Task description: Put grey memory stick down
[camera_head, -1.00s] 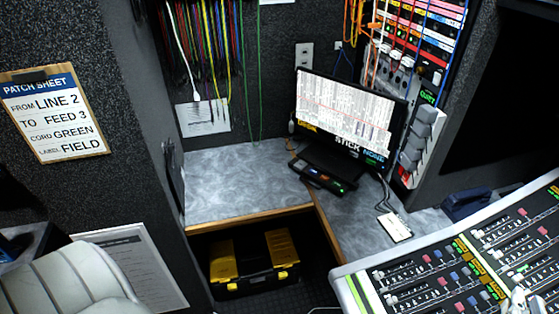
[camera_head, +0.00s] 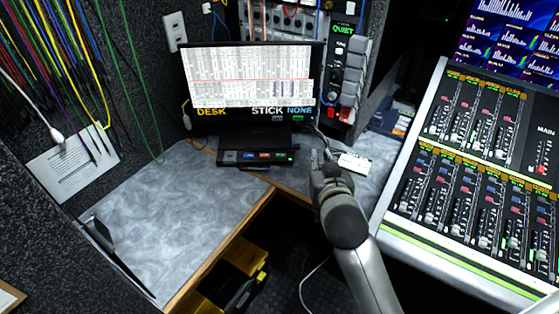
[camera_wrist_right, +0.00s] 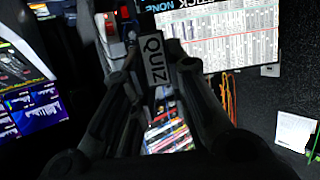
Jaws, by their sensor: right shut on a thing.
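My right gripper (camera_head: 320,160) reaches over the desk (camera_head: 170,200) in front of the monitor. In the right wrist view the gripper (camera_wrist_right: 155,75) is shut on a grey memory stick (camera_wrist_right: 154,60) marked QUIZ, held between the fingertips. The stick is too small or hidden to make out in the head view. I cannot tell how high it is above the desk. My left gripper is not in view.
A monitor (camera_head: 250,80) reading "DESK STICK NONE" stands at the back. A black unit (camera_head: 256,158) with lit buttons lies before it. A white labelled box (camera_head: 354,163) is right of the gripper. The mixing console (camera_head: 470,170) fills the right. The left desk is clear.

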